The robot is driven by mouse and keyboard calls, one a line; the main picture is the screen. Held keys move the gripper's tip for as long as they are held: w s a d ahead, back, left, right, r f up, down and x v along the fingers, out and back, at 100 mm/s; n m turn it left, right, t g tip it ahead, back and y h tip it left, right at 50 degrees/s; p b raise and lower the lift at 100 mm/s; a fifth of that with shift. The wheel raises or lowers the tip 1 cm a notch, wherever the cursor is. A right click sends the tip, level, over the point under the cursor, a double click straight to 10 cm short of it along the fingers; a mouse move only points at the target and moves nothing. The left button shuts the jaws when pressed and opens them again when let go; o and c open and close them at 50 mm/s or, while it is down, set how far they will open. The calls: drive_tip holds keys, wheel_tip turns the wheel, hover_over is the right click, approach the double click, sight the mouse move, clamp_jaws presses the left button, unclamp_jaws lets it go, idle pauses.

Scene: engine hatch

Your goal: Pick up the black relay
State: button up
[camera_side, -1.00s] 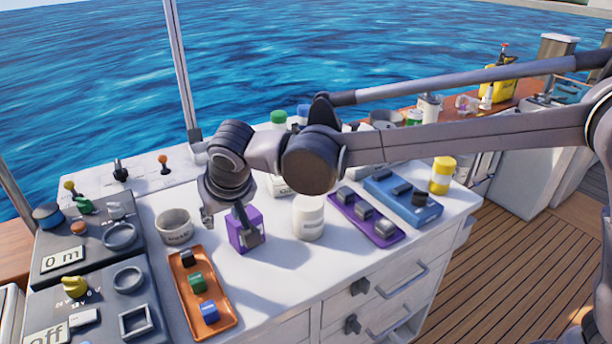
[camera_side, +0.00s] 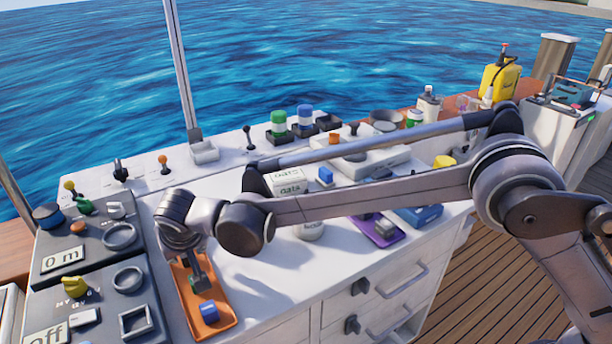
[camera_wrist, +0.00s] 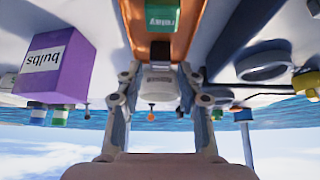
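The orange tray (camera_side: 222,322) lies at the front left of the white counter and also shows at the top of the upside-down wrist view (camera_wrist: 190,28). In the wrist view a dark block that looks like the black relay (camera_wrist: 160,50) sits in the tray, beside the green relay (camera_wrist: 163,15). The blue relay (camera_side: 209,311) shows at the tray's near end in the side view. My gripper (camera_side: 199,280) is over the tray and hides the black relay there. In the wrist view my gripper (camera_wrist: 159,72) has its fingers apart, with nothing held between them.
A purple box marked bulbs (camera_wrist: 58,65) stands beside the tray. Dark control panels (camera_side: 85,245) with knobs and rings lie left of the tray. A white container (camera_wrist: 160,82) stands beyond the tray's far end.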

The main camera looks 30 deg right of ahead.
sight(187, 258)
drive_tip(key=shift+x, duration=2.1)
drive_tip(key=shift+w+r, duration=0.1)
drive_tip(key=shift+w, duration=0.05)
clamp_jaws()
